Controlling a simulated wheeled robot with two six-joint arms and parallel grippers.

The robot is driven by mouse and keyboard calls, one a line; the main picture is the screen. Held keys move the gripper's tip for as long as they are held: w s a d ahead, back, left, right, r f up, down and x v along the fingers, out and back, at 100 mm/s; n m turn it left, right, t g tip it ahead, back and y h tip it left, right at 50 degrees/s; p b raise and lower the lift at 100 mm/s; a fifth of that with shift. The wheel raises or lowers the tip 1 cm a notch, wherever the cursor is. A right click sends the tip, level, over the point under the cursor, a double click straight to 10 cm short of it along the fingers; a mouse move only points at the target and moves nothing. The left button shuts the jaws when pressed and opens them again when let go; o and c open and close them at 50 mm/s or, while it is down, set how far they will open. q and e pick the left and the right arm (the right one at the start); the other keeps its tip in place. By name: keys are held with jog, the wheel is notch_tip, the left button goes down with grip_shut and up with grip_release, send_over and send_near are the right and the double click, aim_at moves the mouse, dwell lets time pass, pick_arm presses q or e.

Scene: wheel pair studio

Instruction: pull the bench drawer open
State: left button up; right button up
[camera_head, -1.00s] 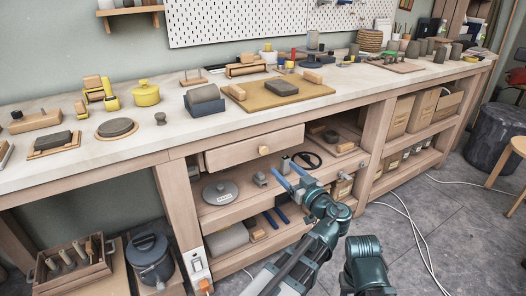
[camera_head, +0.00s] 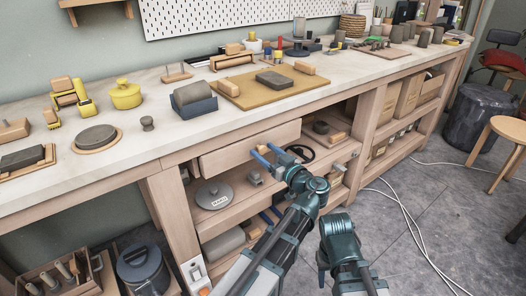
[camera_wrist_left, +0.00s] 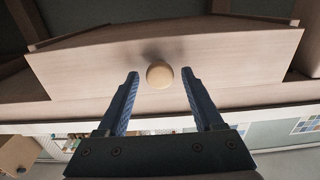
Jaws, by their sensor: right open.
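The bench drawer (camera_head: 228,159) has a plain pale wood front under the bench top. It looks nearly shut, its front standing slightly proud of the frame. Its round wooden knob (camera_head: 262,149) is partly behind my left gripper's fingers. My left gripper (camera_head: 267,156) is open, with blue fingers pointing at the drawer front. In the left wrist view the knob (camera_wrist_left: 159,74) appears between the tips of my left gripper (camera_wrist_left: 160,76), with a gap on each side. My right arm shows at the bottom of the head view, but its gripper is not visible.
The bench top (camera_head: 190,138) carries a yellow pot (camera_head: 126,95), a tan board (camera_head: 265,92) and other items. Below the drawer, an open shelf holds a grey round lid (camera_head: 215,195). A stool (camera_head: 500,135) and a dark bin (camera_head: 477,123) stand at right.

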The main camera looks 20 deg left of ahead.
pick_arm(q)
grip_shut()
dwell(1.2)
